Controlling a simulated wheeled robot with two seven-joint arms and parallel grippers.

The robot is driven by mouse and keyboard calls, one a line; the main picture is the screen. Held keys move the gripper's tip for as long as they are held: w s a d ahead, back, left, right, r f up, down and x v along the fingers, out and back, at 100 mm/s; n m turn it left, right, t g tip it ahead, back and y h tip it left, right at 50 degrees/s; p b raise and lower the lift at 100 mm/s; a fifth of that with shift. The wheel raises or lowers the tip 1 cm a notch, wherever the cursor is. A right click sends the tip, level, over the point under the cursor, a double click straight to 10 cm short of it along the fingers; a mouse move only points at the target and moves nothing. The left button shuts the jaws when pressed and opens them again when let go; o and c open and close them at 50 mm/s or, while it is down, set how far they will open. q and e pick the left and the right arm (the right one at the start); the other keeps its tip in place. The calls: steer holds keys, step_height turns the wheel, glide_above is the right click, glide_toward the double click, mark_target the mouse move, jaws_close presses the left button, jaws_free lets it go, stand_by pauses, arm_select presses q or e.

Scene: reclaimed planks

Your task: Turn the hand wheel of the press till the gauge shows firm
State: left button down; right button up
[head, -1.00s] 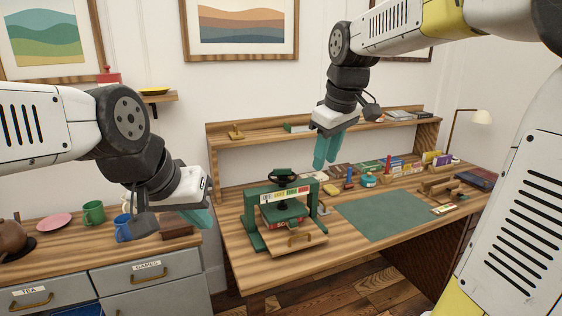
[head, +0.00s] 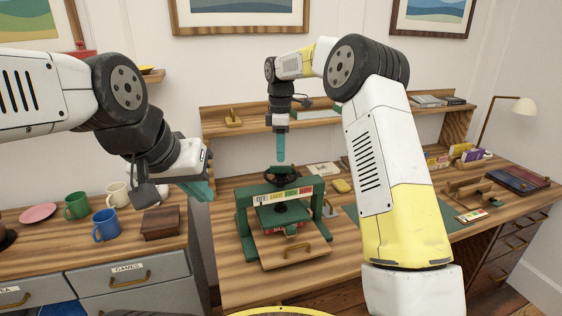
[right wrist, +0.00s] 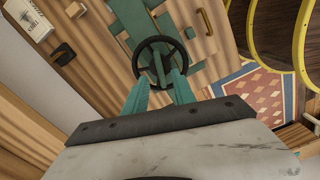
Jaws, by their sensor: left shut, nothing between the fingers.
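The green press (head: 243,222) stands on the wooden desk, with a dark hand wheel (head: 291,180) on top. Its front beam carries the gauge (head: 285,196), a strip with white, yellow, green and red fields; I cannot make out which one it shows. A red item (head: 283,230) lies under the press plate. My right gripper (head: 281,160) points straight down just over the wheel. In the right wrist view its fingers (right wrist: 160,88) are apart and empty, and the wheel (right wrist: 147,44) lies beyond their tips. My left gripper (head: 207,193) is shut and empty, left of the press.
Left are a blue mug (head: 106,225), a green mug (head: 77,206) and a wooden box (head: 161,223). A raised shelf (head: 235,128) runs behind. My right arm hides part of the green mat (head: 350,211).

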mark_target(281, 176)
step_height(281, 176, down, 5)
steer(key=shift+r, duration=0.1)
steer(key=shift+c, duration=0.2)
jaws_close()
